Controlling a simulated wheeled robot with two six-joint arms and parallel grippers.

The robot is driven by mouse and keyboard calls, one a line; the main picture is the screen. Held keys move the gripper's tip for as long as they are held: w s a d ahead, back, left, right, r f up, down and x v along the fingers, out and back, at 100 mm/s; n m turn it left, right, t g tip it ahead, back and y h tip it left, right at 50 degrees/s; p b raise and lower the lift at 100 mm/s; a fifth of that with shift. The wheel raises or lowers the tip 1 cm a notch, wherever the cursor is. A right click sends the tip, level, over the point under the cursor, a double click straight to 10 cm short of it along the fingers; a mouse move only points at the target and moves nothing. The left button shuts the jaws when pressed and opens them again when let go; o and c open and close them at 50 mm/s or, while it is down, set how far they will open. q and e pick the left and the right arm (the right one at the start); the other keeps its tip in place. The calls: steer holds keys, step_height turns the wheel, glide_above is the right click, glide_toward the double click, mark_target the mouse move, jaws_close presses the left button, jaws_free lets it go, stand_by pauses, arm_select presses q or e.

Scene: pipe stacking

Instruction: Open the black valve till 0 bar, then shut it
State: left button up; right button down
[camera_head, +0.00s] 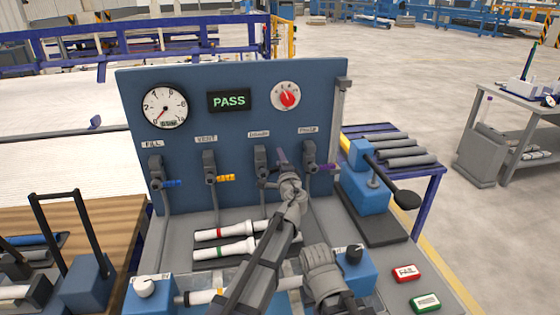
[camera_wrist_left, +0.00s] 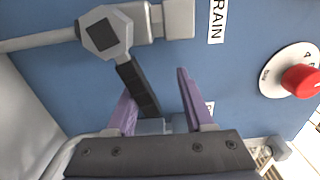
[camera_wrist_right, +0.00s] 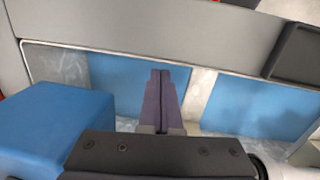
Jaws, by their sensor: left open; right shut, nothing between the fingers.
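The black valve (camera_head: 260,158) sits on the blue panel under the drain label. In the left wrist view its black lever (camera_wrist_left: 137,88) slants down from the grey valve body (camera_wrist_left: 105,35) and reaches between my fingers. My left gripper (camera_wrist_left: 157,85) is open around the lever's end, with the lever nearer the left finger. In the head view my left gripper (camera_head: 283,166) partly covers the valve. My right gripper (camera_wrist_right: 161,75) is shut and empty, low over the bench.
The other valves, fill (camera_head: 157,172), vent (camera_head: 211,168) and proof (camera_head: 310,156), are on the same panel. The display (camera_head: 229,100) reads PASS. A red knob (camera_head: 287,98) is at upper right. White pipes (camera_head: 223,232) lie below. Red (camera_head: 405,273) and green (camera_head: 425,303) buttons are at front right.

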arm_select(q)
step_height(320, 180, up, 7)
steer(key=p, duration=0.6)
steer(key=shift+r, duration=0.1)
steer(key=shift+c, duration=0.3)
